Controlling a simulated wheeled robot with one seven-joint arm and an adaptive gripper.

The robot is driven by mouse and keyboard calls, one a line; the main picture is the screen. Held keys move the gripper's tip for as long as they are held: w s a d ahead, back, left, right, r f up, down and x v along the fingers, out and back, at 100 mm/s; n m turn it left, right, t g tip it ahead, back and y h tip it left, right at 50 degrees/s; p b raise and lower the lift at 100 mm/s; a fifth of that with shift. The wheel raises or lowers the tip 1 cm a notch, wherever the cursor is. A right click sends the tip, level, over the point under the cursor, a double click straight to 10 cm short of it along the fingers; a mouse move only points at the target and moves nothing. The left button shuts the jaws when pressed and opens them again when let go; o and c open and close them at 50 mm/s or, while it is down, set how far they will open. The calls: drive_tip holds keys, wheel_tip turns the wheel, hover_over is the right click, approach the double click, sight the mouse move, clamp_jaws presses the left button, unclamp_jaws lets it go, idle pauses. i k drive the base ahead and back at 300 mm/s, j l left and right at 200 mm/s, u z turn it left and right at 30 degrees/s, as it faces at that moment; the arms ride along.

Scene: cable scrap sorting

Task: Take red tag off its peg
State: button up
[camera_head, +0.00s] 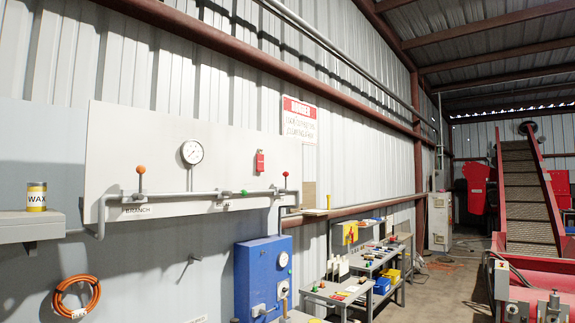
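A small red tag (260,162) hangs on the pale wall board (230,125), right of the round gauge (192,152) and above a grey pipe. Its peg is too small to make out clearly. The tag hangs upright and nothing touches it from the front. My gripper is not in view.
Valve levers with an orange knob (140,169) and a red knob (285,173) rise from the pipe (215,194). A wax tin (37,196) stands on a left shelf (28,228). A blue cabinet (262,275) and benches (340,293) stand below. The floor at right is partly clear.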

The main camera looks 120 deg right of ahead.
sight(260, 157)
drive_tip(key=z, duration=4.15)
drive_tip(key=i+l, duration=0.15)
drive_tip(key=i, duration=0.1)
